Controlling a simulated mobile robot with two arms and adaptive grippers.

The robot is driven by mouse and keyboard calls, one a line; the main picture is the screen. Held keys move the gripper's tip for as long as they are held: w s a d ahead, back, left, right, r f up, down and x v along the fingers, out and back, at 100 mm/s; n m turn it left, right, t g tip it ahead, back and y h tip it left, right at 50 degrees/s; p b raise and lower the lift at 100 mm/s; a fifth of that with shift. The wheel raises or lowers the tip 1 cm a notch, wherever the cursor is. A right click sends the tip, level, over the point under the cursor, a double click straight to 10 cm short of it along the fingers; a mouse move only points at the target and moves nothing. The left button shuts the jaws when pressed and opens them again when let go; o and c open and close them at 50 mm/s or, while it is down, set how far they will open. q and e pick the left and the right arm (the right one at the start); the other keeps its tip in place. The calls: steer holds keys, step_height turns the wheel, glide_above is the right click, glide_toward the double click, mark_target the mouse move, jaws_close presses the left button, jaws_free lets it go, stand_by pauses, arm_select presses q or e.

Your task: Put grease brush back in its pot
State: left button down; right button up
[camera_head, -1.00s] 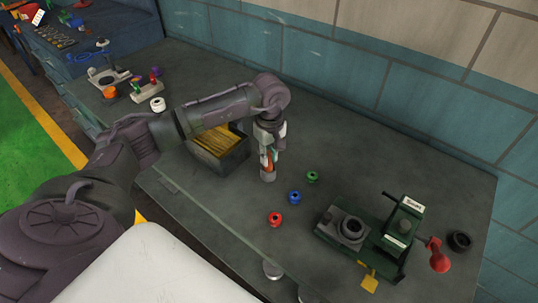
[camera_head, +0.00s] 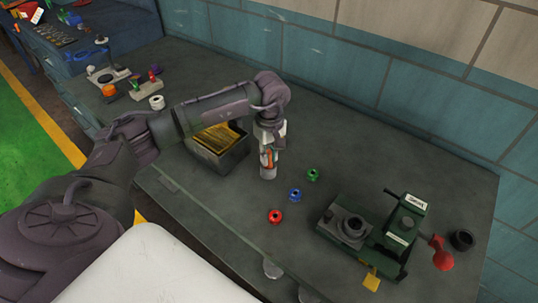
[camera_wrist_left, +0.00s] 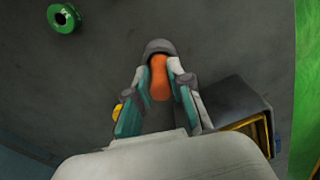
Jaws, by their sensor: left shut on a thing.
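My left gripper (camera_head: 268,154) points down over the bench and is shut on the orange handle of the grease brush (camera_wrist_left: 158,78). In the left wrist view the handle stands between the two fingers (camera_wrist_left: 158,88). The grey pot (camera_head: 267,173) is directly under the gripper, and its rounded rim (camera_wrist_left: 160,46) shows past the fingertips. The brush's lower end is hidden, so I cannot tell how deep it sits in the pot. My right gripper is in neither view.
An open dark bin (camera_head: 232,161) with yellow contents stands close left of the gripper. Green (camera_head: 312,175), blue (camera_head: 294,195) and red (camera_head: 275,216) spools lie to the right. A green machine (camera_head: 375,235) stands farther right.

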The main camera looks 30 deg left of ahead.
arm_select(q)
steer(key=c, duration=1)
jaws_free()
steer(key=shift+o, duration=0.2)
step_height(320, 180, up, 12)
steer(key=shift+d, duration=0.1)
